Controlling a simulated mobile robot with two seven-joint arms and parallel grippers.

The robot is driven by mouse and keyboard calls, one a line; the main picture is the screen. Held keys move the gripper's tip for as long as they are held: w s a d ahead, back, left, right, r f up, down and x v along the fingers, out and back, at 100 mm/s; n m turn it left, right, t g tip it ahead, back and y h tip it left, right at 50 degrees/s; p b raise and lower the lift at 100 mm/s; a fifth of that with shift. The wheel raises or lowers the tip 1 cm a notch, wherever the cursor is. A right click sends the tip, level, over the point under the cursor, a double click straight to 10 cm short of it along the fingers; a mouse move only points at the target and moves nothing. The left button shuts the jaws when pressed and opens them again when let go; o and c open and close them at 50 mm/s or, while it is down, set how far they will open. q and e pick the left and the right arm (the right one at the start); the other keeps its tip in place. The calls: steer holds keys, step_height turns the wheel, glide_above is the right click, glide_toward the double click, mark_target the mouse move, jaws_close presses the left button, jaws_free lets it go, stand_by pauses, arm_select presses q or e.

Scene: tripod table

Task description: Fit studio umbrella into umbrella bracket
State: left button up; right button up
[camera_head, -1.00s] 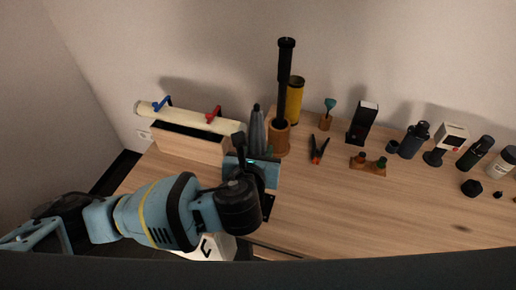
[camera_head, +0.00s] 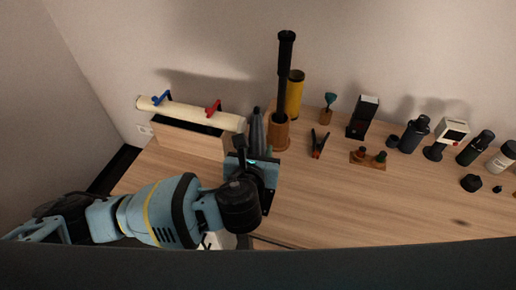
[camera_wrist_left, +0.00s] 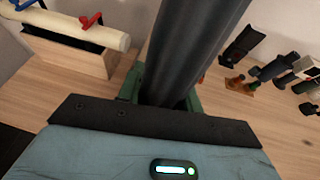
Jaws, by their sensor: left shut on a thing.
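My left gripper (camera_head: 258,160) is shut on a dark grey, furled, upright shaft that looks like the studio umbrella (camera_head: 257,128). Its narrow tip points up in the head view. In the left wrist view the umbrella (camera_wrist_left: 195,45) rises as a thick dark cylinder between the green fingers of my left gripper (camera_wrist_left: 163,97). Its lower end is hidden behind the gripper and wrist. I cannot tell for sure which thing is the umbrella bracket. My right gripper is not in view.
A wooden box with a cream roll (camera_head: 195,113) stands left of the umbrella. A wooden cup (camera_head: 278,132) holding a tall black pole stands close behind right. A yellow cylinder (camera_head: 295,95), pliers (camera_head: 319,144) and several small items line the back. The tabletop (camera_head: 350,205) at front right is clear.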

arm_select(q)
steer(key=shift+f, duration=0.25)
steer(key=o, duration=1.1)
steer(key=v, duration=0.7)
steer(key=shift+s+a+r, duration=0.1)
steer(key=shift+s+r, duration=0.05)
steer(key=shift+s, duration=0.2)
